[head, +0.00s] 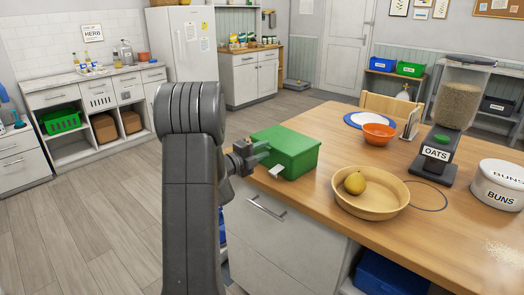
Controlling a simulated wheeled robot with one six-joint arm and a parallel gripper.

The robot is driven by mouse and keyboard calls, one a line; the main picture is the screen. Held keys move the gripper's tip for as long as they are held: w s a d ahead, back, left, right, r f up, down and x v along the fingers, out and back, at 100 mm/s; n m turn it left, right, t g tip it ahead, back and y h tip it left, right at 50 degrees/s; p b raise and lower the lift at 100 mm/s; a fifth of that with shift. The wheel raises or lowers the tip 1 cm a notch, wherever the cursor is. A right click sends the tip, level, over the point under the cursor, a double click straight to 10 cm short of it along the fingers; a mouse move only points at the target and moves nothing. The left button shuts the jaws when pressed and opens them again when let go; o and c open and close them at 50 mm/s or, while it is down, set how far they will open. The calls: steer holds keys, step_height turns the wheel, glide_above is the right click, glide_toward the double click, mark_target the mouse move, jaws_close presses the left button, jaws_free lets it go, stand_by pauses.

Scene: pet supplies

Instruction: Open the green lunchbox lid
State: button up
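The green lunchbox (302,160) stands on the near left corner of the wooden counter. Its flat green lid (286,139) looks shut. A small pale tab (277,170) sticks out at its front left side. My gripper (264,151) is at the left side of the lunchbox, close to the lid's edge. Whether it touches the box cannot be told from this view. The fingers are small and dark and partly overlap, so their opening is unclear. My arm hides the area left of the box.
A wooden bowl (360,206) with a yellow pear (355,183) stands right of the lunchbox. An orange bowl (379,133), an oats dispenser (452,110) and a buns tin (498,184) stand farther right. The counter's front left (300,197) is clear.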

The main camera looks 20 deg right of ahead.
jaws_close()
steer(key=shift+r, duration=0.1)
